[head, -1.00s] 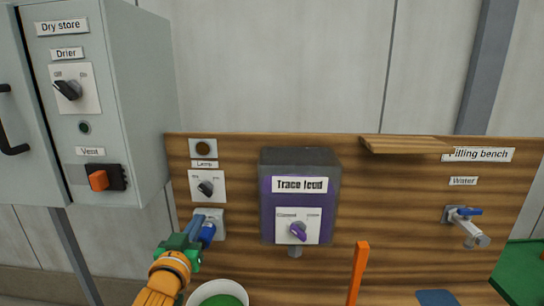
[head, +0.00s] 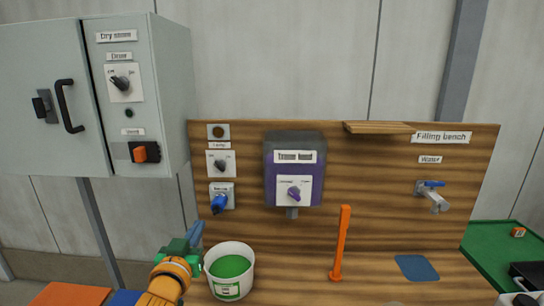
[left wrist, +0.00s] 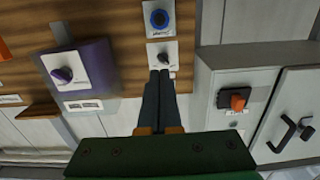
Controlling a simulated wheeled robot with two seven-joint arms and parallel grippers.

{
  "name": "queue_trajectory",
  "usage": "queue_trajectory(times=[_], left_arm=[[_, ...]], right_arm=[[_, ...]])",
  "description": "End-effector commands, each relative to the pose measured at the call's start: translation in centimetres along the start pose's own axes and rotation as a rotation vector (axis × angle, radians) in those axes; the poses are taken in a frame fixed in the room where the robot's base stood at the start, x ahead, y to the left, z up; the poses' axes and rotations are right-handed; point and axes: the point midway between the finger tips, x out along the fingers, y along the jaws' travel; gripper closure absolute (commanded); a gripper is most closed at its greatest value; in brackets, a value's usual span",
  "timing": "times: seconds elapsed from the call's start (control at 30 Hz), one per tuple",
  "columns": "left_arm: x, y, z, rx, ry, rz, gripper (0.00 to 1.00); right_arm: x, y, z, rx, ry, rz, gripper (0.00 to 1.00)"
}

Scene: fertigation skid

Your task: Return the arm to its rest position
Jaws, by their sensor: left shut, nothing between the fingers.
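My left gripper (head: 193,236), green with blue-grey fingers on an orange arm, is shut and empty. It is in the lower left of the head view, apart from the panel and beside the white bucket (head: 229,287) of green contents. In the left wrist view its closed fingers (left wrist: 159,80) point toward the panel. A blue knob (head: 219,204) is on the panel below the lamp switch (head: 221,165); the knob also shows in the left wrist view (left wrist: 159,18). My right gripper is not in view.
A grey dry store cabinet (head: 172,85) is at upper left. The purple dosing box (head: 293,150) and water tap (head: 433,196) are on the wooden board. An orange upright handle (head: 341,243) and a blue mat (head: 417,268) are on the bench, with bare wood between them.

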Motion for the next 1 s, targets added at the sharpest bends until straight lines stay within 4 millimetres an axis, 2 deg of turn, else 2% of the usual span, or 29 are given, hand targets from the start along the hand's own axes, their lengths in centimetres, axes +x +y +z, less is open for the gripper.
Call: queue_trajectory(times=[0.27, 0.47, 0.67, 0.8, 1.0], left_arm=[[-2.4, 0.2, 5.6, 0.008, -0.155, -0.010, 1.00], [-6.0, 0.5, 11.6, 0.024, -0.339, -0.015, 1.00], [-12.2, 0.8, 18.3, 0.047, -0.584, -0.007, 1.00], [-17.5, 0.9, 22.2, 0.066, -0.765, 0.010, 1.00], [-25.7, 1.2, 26.1, 0.092, -1.016, 0.049, 1.00]], right_arm=[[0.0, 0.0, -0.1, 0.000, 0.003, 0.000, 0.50], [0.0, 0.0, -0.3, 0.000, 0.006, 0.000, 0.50], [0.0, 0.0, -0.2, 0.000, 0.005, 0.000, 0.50], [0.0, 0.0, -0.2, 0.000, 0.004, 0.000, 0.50], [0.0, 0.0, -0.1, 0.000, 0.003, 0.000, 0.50]])
